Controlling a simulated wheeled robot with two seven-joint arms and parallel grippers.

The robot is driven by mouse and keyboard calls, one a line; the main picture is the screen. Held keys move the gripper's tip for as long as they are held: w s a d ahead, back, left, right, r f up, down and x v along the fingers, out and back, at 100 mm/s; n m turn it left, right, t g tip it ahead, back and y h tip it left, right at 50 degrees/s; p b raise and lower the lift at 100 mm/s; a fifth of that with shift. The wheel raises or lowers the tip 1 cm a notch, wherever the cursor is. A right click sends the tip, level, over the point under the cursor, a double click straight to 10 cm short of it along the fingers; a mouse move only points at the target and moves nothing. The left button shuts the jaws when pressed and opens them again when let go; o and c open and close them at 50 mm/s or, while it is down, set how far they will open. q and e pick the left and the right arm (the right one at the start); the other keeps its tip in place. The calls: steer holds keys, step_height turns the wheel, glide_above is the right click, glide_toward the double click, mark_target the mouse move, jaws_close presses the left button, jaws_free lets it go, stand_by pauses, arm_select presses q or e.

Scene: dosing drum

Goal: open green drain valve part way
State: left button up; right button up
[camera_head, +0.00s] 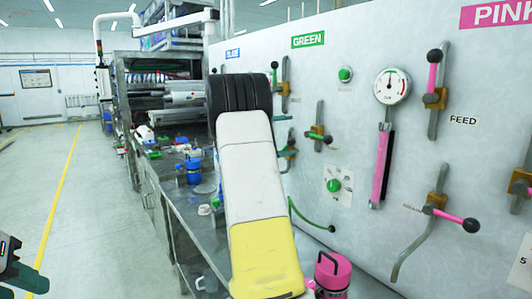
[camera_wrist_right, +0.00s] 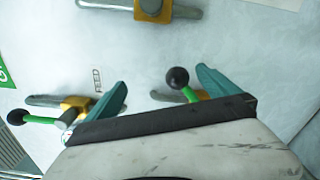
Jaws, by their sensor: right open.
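The green drain valve (camera_wrist_right: 188,94) has a yellow body and a short green lever with a black ball, seen in the right wrist view. Its lever points out toward the camera, and the ball lies between my right gripper's two teal fingers, closer to the right one. My right gripper (camera_wrist_right: 165,94) is open. I cannot tell whether a finger touches the lever. In the head view my right gripper (camera_head: 285,135) is at the panel, with my arm hiding much of this area. My left gripper (camera_head: 20,272) is partly in view at the lower left; its jaw state is unclear.
The green feed valve (camera_wrist_right: 76,106) sits close beside my right gripper's left finger. Pink valves (camera_head: 434,210) and a gauge (camera_head: 391,87) are further right. A cluttered bench (camera_head: 172,215) runs below.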

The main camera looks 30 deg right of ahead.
steer(key=a, duration=0.9)
steer(key=shift+s, duration=0.4)
